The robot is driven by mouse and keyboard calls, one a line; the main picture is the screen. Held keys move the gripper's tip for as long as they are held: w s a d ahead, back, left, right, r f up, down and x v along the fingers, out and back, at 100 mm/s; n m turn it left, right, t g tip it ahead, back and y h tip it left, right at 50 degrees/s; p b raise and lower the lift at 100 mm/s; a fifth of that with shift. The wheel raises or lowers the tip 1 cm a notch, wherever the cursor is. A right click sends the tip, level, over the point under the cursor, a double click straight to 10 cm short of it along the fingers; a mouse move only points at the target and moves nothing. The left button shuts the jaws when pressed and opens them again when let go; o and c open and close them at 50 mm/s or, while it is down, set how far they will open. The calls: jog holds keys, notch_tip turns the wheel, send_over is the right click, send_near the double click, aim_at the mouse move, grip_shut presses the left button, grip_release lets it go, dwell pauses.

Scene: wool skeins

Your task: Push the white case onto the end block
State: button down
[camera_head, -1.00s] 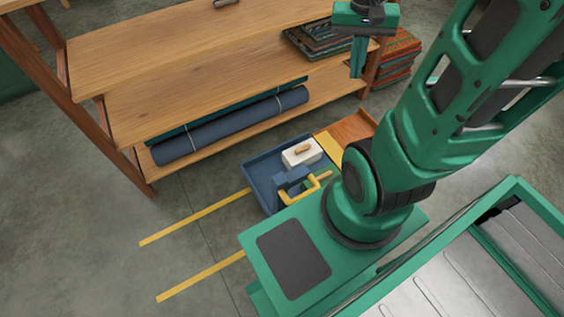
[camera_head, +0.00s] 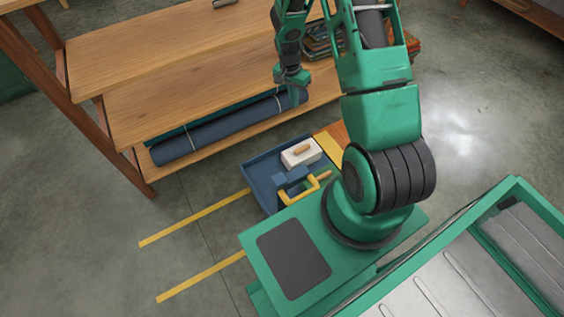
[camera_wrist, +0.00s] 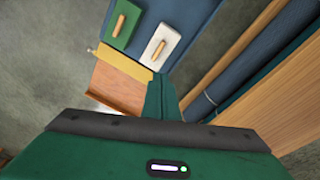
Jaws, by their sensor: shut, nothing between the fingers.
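The white case (camera_head: 301,153), with a wooden handle on top, sits in the blue tray (camera_head: 258,172). It also shows in the wrist view (camera_wrist: 153,55), beside a green case (camera_wrist: 116,37) with a similar handle. The brown end block (camera_wrist: 112,88) adjoins the yellow strip (camera_wrist: 124,64) at the tray's end. In the head view the end block (camera_head: 338,130) is partly hidden by my arm. My gripper (camera_head: 300,92) is shut and empty, in front of the shelf. In the wrist view its fingers (camera_wrist: 161,84) show near the strip and end block, apart from the white case.
A wooden shelf (camera_head: 200,95) stands behind the tray, with a dark blue roll (camera_head: 225,128) on its lower board. Yellow lines (camera_head: 195,217) mark open floor at the left.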

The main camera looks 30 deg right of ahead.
jog(key=a+f+m, duration=0.1)
jog(key=a+f, duration=0.2)
jog(key=f, duration=0.9)
jog(key=s+a+f+m+y, duration=0.1)
jog(key=a+f, duration=0.1)
jog(key=f, duration=1.1)
jog(key=a+f+m, duration=0.2)
jog(key=a+f, duration=0.1)
jog(key=f, duration=1)
jog(key=shift+s+a, duration=0.15)
jog(key=shift+a, duration=0.2)
jog(key=shift+d+r, duration=0.2)
jog(key=shift+d, duration=1.75)
